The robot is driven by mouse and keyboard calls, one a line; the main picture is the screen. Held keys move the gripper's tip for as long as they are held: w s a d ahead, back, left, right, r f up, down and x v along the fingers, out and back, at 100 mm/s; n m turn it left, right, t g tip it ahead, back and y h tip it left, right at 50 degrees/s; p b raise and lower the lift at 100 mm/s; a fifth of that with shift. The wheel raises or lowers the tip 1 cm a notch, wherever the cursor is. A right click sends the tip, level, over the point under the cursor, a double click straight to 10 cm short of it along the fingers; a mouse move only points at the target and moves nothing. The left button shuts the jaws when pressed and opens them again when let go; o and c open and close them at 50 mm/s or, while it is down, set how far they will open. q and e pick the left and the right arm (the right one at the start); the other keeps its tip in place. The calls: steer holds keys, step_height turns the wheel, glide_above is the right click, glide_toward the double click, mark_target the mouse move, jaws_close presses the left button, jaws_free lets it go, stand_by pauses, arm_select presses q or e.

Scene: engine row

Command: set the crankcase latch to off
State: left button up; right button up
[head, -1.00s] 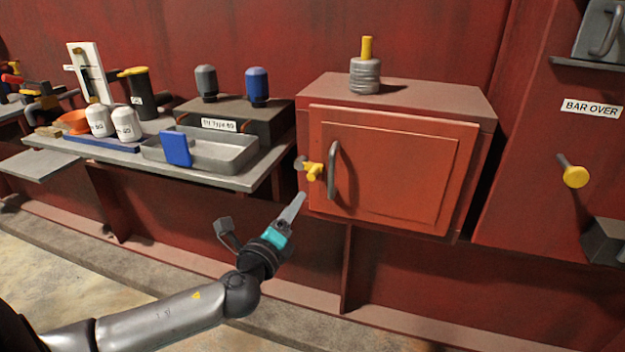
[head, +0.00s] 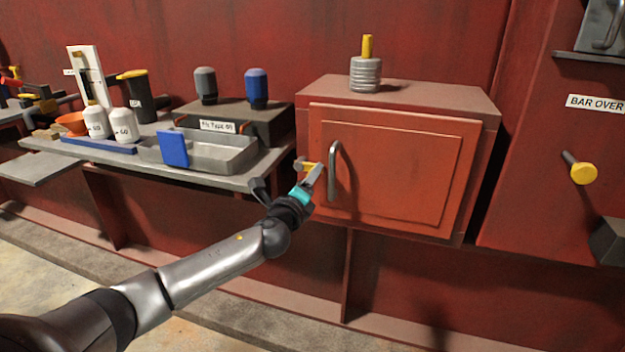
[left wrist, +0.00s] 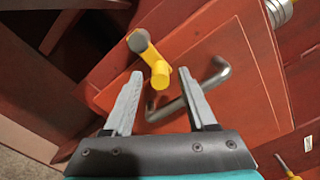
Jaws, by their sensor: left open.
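The crankcase is a red box with a panelled door (head: 400,170) and a grey bar handle (head: 335,171). The yellow latch (head: 305,165) sits at the door's left edge, partly hidden by my left gripper (head: 316,172). In the left wrist view the latch (left wrist: 158,72) shows a grey round pivot and a yellow arm ending in a knob. My left gripper (left wrist: 160,85) is open, its fingers to either side of the latch knob in that view. I cannot tell whether they touch it. The grey handle (left wrist: 190,95) passes behind the right finger. My right gripper is not in view.
A grey shelf (head: 215,181) at left holds a grey tray (head: 235,153) with a blue block (head: 173,149), white bottles (head: 124,126) and other items. A ringed grey part (head: 366,75) with a yellow top stands on the box. A yellow knob (head: 583,173) is at right.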

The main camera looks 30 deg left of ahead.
arm_select(q)
steer(key=shift+x, duration=0.9)
jaws_close()
